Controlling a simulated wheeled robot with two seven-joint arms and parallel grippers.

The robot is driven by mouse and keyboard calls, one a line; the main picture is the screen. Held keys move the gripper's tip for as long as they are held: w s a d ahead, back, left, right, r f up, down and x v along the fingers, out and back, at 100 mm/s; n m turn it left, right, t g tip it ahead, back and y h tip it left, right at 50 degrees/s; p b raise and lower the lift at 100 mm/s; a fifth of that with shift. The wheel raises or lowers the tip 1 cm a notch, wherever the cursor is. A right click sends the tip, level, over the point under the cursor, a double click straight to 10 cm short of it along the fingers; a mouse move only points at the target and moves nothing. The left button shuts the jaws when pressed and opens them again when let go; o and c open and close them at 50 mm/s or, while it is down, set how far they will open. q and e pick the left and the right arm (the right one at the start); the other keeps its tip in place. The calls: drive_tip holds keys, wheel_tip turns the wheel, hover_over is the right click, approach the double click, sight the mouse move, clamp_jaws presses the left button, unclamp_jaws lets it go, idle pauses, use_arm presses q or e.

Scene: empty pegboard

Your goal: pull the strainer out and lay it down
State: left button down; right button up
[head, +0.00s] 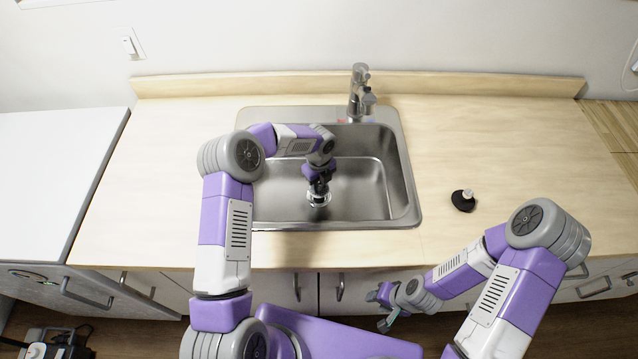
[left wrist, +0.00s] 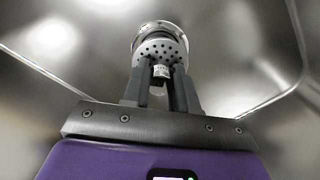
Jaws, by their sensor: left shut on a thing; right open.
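The strainer (left wrist: 162,47) is a round metal piece with small holes, a bright rim and a short post. It shows at the far end of my left fingers in the left wrist view. My left gripper (left wrist: 162,85) is shut on the strainer's post. In the head view my left gripper (head: 318,185) points down inside the steel sink (head: 375,185), over the drain area (head: 318,199). I cannot tell whether the strainer is still seated in the drain. My right gripper (head: 383,304) is open and empty, in front of the counter's front edge.
A black sink stopper (head: 463,200) with a pale knob lies on the counter right of the sink. The faucet (head: 360,92) stands behind the basin.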

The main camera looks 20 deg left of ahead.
use_arm(q)
drive_tip(key=shift+r+p, duration=1)
drive_tip(key=shift+r, duration=0.8)
